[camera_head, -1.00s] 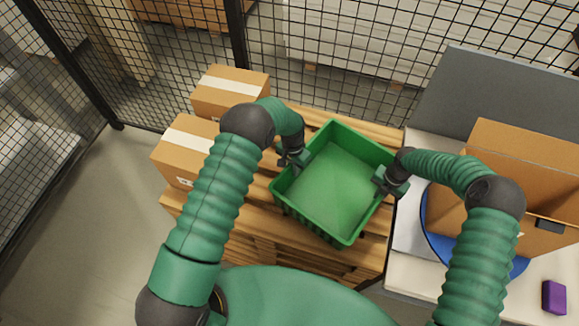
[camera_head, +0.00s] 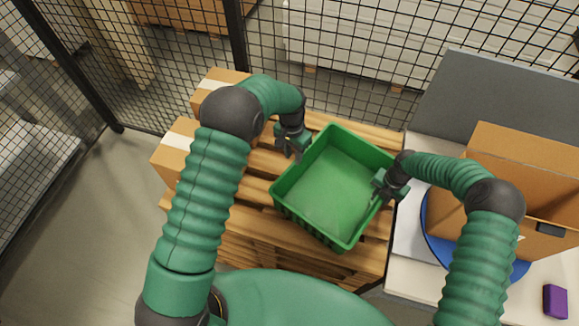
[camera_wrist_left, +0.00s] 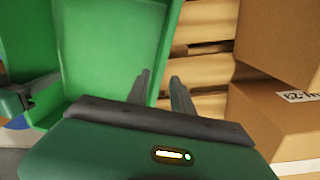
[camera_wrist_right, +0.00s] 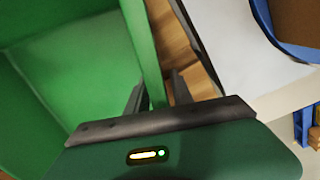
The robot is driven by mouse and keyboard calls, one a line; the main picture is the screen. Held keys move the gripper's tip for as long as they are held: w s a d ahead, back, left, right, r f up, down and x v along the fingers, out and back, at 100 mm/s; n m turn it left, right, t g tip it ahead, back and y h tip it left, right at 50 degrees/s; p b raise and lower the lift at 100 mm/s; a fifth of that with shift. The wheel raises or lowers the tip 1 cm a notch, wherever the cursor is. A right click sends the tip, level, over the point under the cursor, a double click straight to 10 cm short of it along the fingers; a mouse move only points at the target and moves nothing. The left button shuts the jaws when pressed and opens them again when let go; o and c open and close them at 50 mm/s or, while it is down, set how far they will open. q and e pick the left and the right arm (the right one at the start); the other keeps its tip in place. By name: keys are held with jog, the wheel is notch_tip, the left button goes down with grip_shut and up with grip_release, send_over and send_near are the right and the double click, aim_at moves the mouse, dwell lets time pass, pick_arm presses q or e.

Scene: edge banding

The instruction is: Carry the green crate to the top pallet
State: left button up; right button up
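The green crate (camera_head: 335,190) is empty and sits upright on the wooden slats of the pallet (camera_head: 250,222). My left gripper (camera_head: 288,153) is just outside the crate's upper-left wall. My right gripper (camera_head: 380,185) is at the crate's right wall. In the right wrist view its fingers (camera_wrist_right: 157,92) stand on either side of that wall, with a small gap on the outer side. The crate's underside is hidden.
Cardboard boxes (camera_head: 172,160) stand on the pallet left of the crate, partly hidden by my left arm. At right, a table holds an open cardboard box (camera_head: 520,180) on a blue disc (camera_head: 432,222) and a purple block (camera_head: 555,301). Mesh fencing (camera_head: 330,60) stands behind.

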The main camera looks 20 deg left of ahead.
jog(key=r, duration=1.2)
jog(key=shift+s+d, duration=0.15)
jog(key=shift+d, duration=0.15)
jog(key=shift+f, duration=0.1)
